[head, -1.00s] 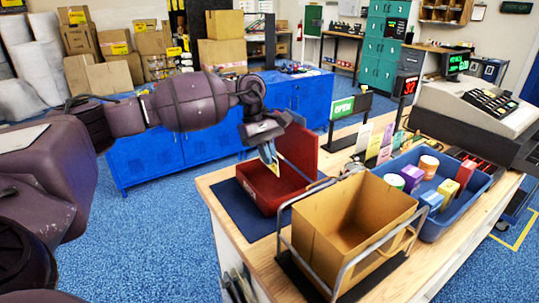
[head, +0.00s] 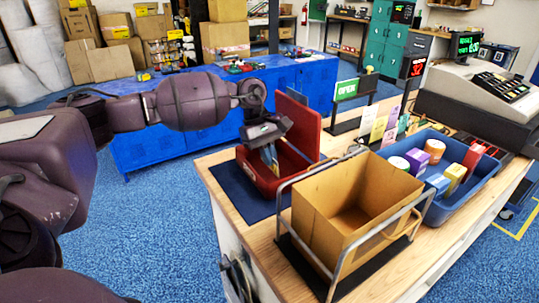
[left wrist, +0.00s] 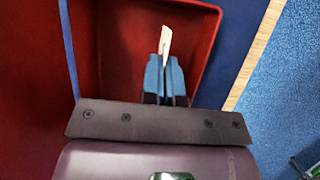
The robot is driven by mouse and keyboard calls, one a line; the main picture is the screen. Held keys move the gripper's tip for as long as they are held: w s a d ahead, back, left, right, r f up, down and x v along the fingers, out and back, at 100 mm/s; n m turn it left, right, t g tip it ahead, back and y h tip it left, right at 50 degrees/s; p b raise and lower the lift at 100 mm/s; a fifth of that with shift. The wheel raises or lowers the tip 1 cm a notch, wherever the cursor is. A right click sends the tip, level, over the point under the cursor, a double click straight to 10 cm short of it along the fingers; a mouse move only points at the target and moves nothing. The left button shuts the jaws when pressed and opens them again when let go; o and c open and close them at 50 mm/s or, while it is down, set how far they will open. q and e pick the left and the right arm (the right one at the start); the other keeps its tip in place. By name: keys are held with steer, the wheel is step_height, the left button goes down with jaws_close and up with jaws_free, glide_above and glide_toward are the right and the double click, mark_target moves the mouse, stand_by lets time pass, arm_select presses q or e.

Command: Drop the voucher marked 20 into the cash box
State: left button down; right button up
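The open red cash box (head: 254,178) stands on a dark blue mat at the counter's left end, its lid raised. My left gripper (head: 270,160) points down into it, its blue fingertips below the rim level in the picture. In the left wrist view, the fingers (left wrist: 166,80) are close together on a thin pale slip, the voucher (left wrist: 166,40), seen nearly edge-on over the red floor of the box (left wrist: 110,40). Its number cannot be read. In the head view the voucher is not clearly visible. My right gripper is not in view.
An open carton (head: 330,225) in a metal frame stands close to the right of the cash box. Behind it are several coloured cards (head: 378,128) in a row and a blue tray (head: 470,190) of small goods. A cash register (head: 480,90) stands at the far right.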

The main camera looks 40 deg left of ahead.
arm_select(q)
steer(key=c, duration=1.3)
jaws_free()
steer(key=v, duration=1)
steer(key=shift+r, duration=0.4)
steer(key=shift+a, duration=0.1)
